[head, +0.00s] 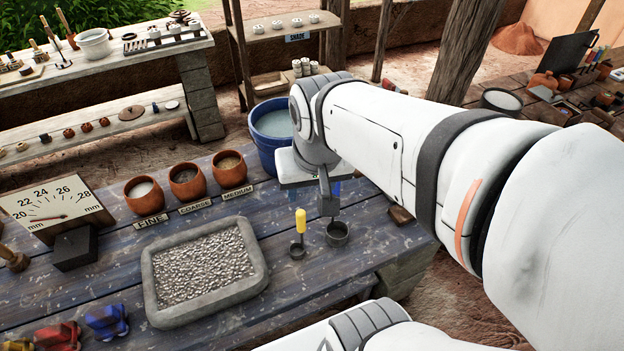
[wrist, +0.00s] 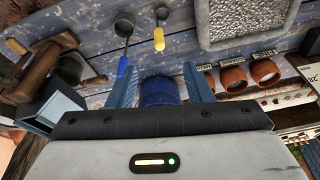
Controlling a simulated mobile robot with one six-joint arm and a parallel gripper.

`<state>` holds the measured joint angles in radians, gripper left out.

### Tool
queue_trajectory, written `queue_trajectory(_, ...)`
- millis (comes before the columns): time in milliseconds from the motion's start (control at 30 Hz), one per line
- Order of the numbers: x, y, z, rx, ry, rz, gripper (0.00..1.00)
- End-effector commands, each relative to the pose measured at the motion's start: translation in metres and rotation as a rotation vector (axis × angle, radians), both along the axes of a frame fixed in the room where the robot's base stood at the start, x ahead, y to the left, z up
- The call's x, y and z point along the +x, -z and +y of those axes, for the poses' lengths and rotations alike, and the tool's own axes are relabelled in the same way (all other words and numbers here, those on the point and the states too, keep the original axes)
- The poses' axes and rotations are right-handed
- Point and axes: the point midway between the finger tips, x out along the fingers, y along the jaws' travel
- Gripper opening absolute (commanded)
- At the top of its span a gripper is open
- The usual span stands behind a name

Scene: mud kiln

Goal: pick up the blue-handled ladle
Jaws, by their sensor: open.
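The blue-handled ladle has a dark round cup (head: 338,234) on the blue table, near its right end. Its handle is mostly hidden behind my gripper in the head view. In the wrist view the ladle's blue handle (wrist: 122,66) points toward the left finger, with the cup farther off. My gripper (wrist: 160,86) is open, with nothing held between its fingers; the ladle is outside them, up and left. In the head view my gripper (head: 328,192) hangs above the table, just behind the cup.
A yellow-handled ladle (head: 300,222) stands close to the left. A stone tray of pebbles (head: 157,308) lies left of it. Three clay pots (head: 187,183) and a dial gauge (head: 55,207) are farther left. A blue water bucket (head: 268,152) stands behind the table.

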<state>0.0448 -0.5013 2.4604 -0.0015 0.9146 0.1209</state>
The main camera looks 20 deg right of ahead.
Motion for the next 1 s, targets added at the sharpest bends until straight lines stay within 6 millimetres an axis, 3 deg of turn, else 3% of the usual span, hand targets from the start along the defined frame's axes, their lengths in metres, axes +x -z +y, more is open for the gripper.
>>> queue_trajectory(300, 0.075, 0.052, -0.065, 0.145, 0.836, 0.151, 0.46)
queue_trajectory(500, 0.104, 0.08, -0.103, 0.186, 1.232, 0.202, 0.46)
queue_trajectory(700, 0.111, 0.096, -0.115, 0.196, 1.367, 0.218, 0.46)
queue_trajectory(1000, 0.112, 0.13, -0.114, 0.195, 1.368, 0.22, 0.46)
